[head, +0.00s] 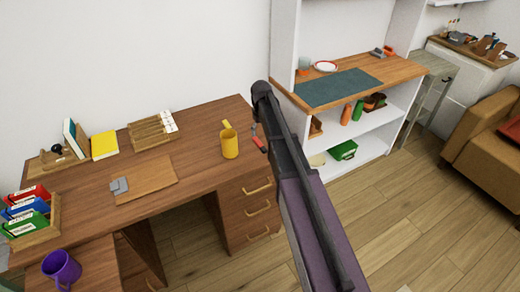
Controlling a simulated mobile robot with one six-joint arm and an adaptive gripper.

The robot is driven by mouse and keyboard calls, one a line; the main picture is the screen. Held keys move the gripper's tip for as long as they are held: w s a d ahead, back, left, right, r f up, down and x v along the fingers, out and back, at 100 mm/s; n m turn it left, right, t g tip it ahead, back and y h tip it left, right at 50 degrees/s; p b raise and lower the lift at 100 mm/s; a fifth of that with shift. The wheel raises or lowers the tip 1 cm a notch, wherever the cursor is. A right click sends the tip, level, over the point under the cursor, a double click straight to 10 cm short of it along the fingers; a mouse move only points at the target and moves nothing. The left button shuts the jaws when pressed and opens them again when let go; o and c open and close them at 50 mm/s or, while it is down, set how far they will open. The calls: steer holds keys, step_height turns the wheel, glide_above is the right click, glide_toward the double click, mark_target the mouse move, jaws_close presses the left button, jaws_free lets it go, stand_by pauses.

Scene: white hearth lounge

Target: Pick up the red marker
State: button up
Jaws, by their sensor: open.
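A small red object (259,143) shows at the right end of the wooden desk, just right of the yellow mug and against the left edge of my dark arm. It may be the red marker, but it is too small and partly covered to be sure. My arm crosses the middle of the view from the bottom up to the desk's right end. My gripper's fingers cannot be made out.
The yellow mug (230,146) stands close to the red object. The desk (190,175) also holds a board (146,183), a wooden rack (152,131), books (104,145), colored binders (28,213) and a purple mug (62,268). A white shelf (348,152) stands behind my arm.

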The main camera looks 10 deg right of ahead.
mark_target(262, 147)
steer(key=shift+f+b, duration=1.3)
steer(key=shift+f, duration=0.3)
steer(key=shift+f, duration=0.1)
steer(key=shift+d+f+b, duration=0.15)
steer(key=shift+f+b, duration=1.1)
steer(key=shift+b, duration=0.05)
steer(key=shift+d+f+b, duration=0.1)
steer(key=shift+f+b, duration=1.15)
steer(key=shift+b, duration=0.05)
steer(key=shift+s, duration=0.1)
steer(key=c, duration=1)
steer(key=shift+r, duration=0.1)
step_height(262, 147, up, 4)
steer(key=p, duration=0.4)
steer(key=s+a, duration=0.1)
steer(key=s, duration=0.4)
steer(key=s+a, duration=0.1)
steer(key=s, duration=0.4)
steer(key=s+a+p, duration=0.1)
steer(key=s+a, duration=0.1)
steer(key=s, duration=0.3)
steer(key=shift+s+a+r, duration=0.1)
steer(key=shift+s+r, duration=0.1)
steer(key=shift+r, duration=0.2)
